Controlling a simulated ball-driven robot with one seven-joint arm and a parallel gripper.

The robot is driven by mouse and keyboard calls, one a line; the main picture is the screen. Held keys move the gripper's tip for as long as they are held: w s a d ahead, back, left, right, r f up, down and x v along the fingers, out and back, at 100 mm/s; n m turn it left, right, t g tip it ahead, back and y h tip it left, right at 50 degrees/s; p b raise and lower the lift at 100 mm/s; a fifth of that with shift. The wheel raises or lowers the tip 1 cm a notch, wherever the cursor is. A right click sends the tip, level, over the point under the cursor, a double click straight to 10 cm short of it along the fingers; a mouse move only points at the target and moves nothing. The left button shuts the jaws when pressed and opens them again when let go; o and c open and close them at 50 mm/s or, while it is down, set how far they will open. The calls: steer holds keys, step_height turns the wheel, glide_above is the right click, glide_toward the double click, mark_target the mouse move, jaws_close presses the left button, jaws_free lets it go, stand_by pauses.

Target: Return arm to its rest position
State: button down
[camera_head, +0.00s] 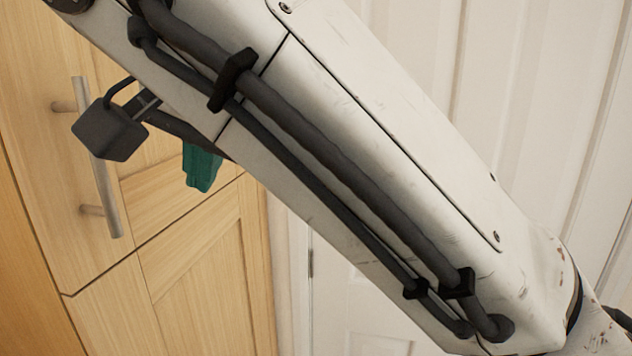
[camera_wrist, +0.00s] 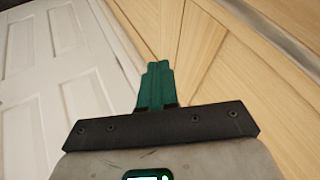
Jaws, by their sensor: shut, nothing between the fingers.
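My gripper (camera_wrist: 158,66) shows in the wrist view as two green fingers pressed together, with nothing between them. The fingers point up and away toward a light wood cabinet (camera_wrist: 240,75) and the edge of a white door (camera_wrist: 50,70). In the head view the green fingertips (camera_head: 201,168) show below my pale arm, in front of the wooden cabinet (camera_head: 195,265). My arm crosses the head view from upper left to lower right and hides most of the gripper.
The cabinet has a vertical metal handle (camera_head: 104,185) close to the gripper in the head view. A white panelled door (camera_head: 530,100) stands behind my arm. No loose objects show.

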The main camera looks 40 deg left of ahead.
steer(key=w+d+f+m+y, duration=0.1)
steer(key=w+d+f, duration=0.4)
steer(key=f, duration=0.4)
steer(key=w+d+f, duration=0.5)
steer(key=w+f, duration=0.1)
steer(key=f, duration=0.3)
steer(key=w+d+f+m+t+h+b, duration=0.1)
steer(key=d+f+m, duration=0.2)
steer(key=d+f, duration=1.4)
steer(key=s+d+f+m+h, duration=0.1)
steer(key=s+d+f+h, duration=0.1)
steer(key=s+d+f, duration=0.7)
steer(key=s+d+f+m+h, duration=0.1)
steer(key=s+d+f+h, duration=0.35)
steer(key=d+f, duration=0.75)
steer(key=s+d+f+g, duration=0.2)
steer(key=s+d, duration=0.7)
steer(key=s, duration=0.4)
steer(key=shift+s+d+f+h+b, duration=0.15)
steer(key=shift+d+h+b, duration=0.2)
steer(key=shift+b, duration=0.1)
